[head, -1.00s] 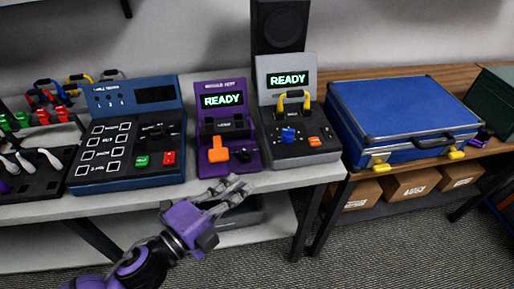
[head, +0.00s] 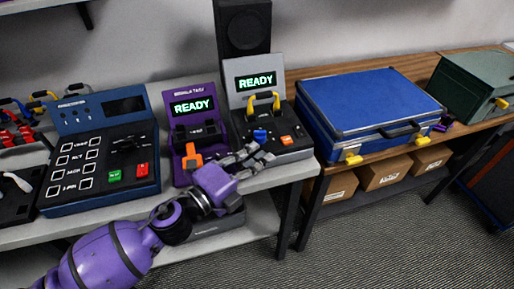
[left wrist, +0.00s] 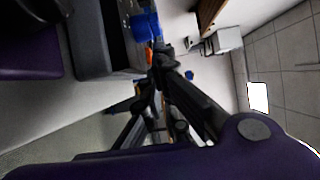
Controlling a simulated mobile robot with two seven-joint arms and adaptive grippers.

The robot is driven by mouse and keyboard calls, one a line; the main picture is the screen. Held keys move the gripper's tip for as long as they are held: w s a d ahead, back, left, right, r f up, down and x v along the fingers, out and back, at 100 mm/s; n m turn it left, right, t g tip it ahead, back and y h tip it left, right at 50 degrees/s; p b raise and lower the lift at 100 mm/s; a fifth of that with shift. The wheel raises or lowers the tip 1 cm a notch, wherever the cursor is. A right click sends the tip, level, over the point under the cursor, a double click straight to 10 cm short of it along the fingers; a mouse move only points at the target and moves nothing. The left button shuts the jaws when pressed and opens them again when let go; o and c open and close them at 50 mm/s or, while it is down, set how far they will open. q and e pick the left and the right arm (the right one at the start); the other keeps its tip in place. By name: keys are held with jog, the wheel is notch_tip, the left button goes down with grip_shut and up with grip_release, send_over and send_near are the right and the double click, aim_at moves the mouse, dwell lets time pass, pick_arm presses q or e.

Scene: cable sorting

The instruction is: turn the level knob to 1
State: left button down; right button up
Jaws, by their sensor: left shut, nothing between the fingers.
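The grey tester (head: 283,134) has a blue knob (head: 260,135) on its front panel, with an orange button (head: 287,140) to the right of it. Its screen reads READY. I cannot read the knob's setting. My left gripper (head: 264,153) is shut and empty, just in front of the knob at the tester's near edge. In the left wrist view the blue knob (left wrist: 146,26) is close beyond the fingertips (left wrist: 158,58). I cannot tell whether they touch it. My right gripper is out of view.
A purple tester (head: 183,139) with an orange lever stands left of the grey one. A blue tester (head: 72,190) with red and green buttons is further left. A blue case (head: 365,98) lies on the wooden bench at right.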

aim_at(260, 136)
pick_arm(q)
jog(key=shift+w, duration=1.1)
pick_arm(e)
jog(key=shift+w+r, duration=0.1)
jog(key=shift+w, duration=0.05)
pick_arm(q)
jog(key=shift+a, duration=0.1)
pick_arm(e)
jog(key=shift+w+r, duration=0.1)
pick_arm(q)
jog(key=shift+w+a+f+m+g+h, duration=0.15)
jog(key=shift+w+a+m+g+h, duration=0.1)
jog(key=shift+w+m+g+h, duration=0.3)
jog(key=shift+a+r, duration=0.2)
jog(key=shift+a, duration=0.1)
jog(key=shift+f, duration=0.1)
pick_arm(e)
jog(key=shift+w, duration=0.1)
